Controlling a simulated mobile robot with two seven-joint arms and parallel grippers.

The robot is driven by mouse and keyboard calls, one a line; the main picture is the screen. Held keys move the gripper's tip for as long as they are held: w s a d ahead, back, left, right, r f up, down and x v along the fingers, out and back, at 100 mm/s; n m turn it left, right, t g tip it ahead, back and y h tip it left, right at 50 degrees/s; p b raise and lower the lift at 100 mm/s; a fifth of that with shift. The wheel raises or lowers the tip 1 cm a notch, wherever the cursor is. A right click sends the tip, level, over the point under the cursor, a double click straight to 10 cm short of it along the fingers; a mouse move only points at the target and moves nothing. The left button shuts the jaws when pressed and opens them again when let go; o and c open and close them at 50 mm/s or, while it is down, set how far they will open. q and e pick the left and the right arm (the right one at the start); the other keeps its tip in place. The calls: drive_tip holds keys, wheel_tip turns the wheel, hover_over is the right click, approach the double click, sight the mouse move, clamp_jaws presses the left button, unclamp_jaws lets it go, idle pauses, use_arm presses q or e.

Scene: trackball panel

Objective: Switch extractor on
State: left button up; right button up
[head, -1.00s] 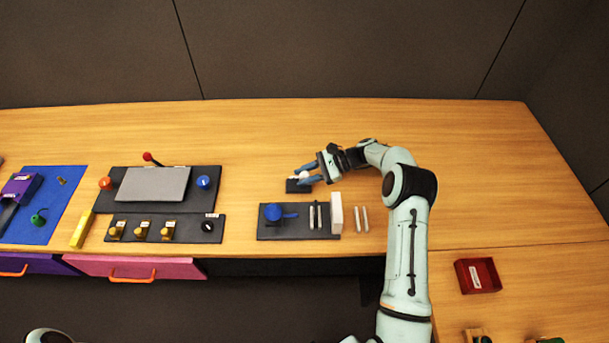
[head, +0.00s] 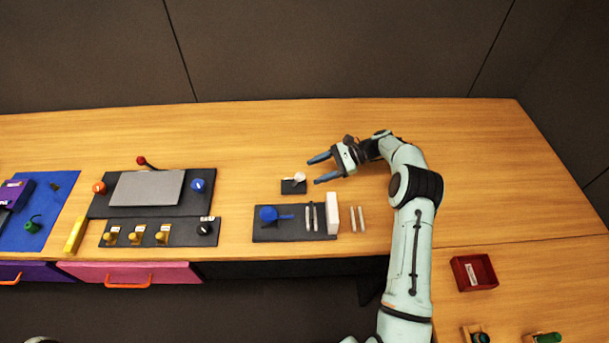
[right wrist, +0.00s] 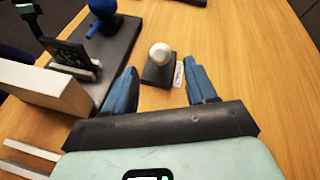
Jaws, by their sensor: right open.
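No readable label in these views says extractor. A white ball (head: 300,177) sits on a small dark base (head: 290,187) with a small white label; in the right wrist view the ball (right wrist: 160,54) stands beyond and between my fingertips. My right gripper (head: 316,170) is open and empty, just right of the ball and apart from it; its blue fingers (right wrist: 162,84) also show in the right wrist view. A dark panel holds several yellow switches (head: 137,238) and a black knob (head: 205,228) with a white label. My left gripper is out of view.
Left of my right arm, a dark board (head: 290,235) bears a blue handle (head: 269,214), upright slats and a white block (head: 332,213). A grey plate panel (head: 146,188) has a red-tipped lever. A red tray (head: 474,272) stands at right. The back table is clear.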

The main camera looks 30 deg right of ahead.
drive_tip(key=v, duration=0.7)
idle(0.3)
